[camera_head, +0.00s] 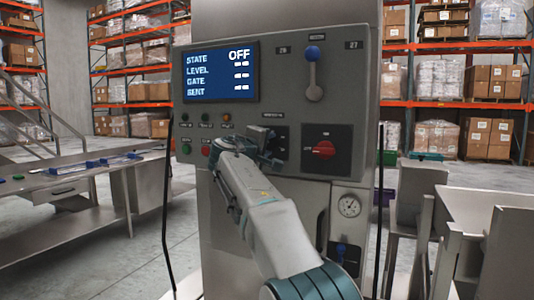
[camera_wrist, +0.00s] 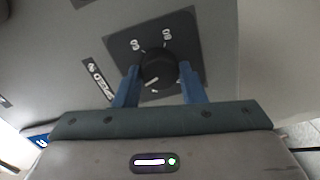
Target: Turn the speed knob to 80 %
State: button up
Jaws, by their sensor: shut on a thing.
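The black round speed knob (camera_wrist: 158,70) sits on a dark square plate (camera_wrist: 122,44) with light scale marks and numbers, in the wrist view. A label reading SPEED (camera_wrist: 97,80) is beside the plate. My gripper (camera_wrist: 158,84) has its two blue fingers on either side of the knob and is shut on it. In the head view my gripper (camera_head: 262,146) is at the middle of the grey control panel (camera_head: 210,112) and hides most of the knob. The knob's exact setting cannot be read.
The panel's screen (camera_head: 221,73) reads STATE OFF. A blue-topped lever (camera_head: 313,70) is above right, a red rotary switch (camera_head: 323,150) is right of my gripper, and small buttons (camera_head: 186,148) are at left. Steel tables stand either side.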

jog(key=m, duration=0.2)
jog(key=m+b, duration=0.1)
jog(key=shift+f+m+b, duration=0.2)
jog(key=shift+m+b, duration=0.1)
jog(key=shift+m, duration=0.1)
jog(key=m+b, duration=0.1)
jog(key=m, duration=0.2)
jog(key=shift+m, duration=0.3)
jog(key=m+b, duration=0.1)
jog(key=m, duration=0.5)
jog(key=m+b, duration=0.1)
jog(key=m, duration=0.6)
jog(key=shift+m, duration=0.3)
jog(key=m, duration=0.6)
jog(key=shift+r, duration=0.1)
jog(key=shift+m, duration=0.3)
jog(key=o, duration=1)
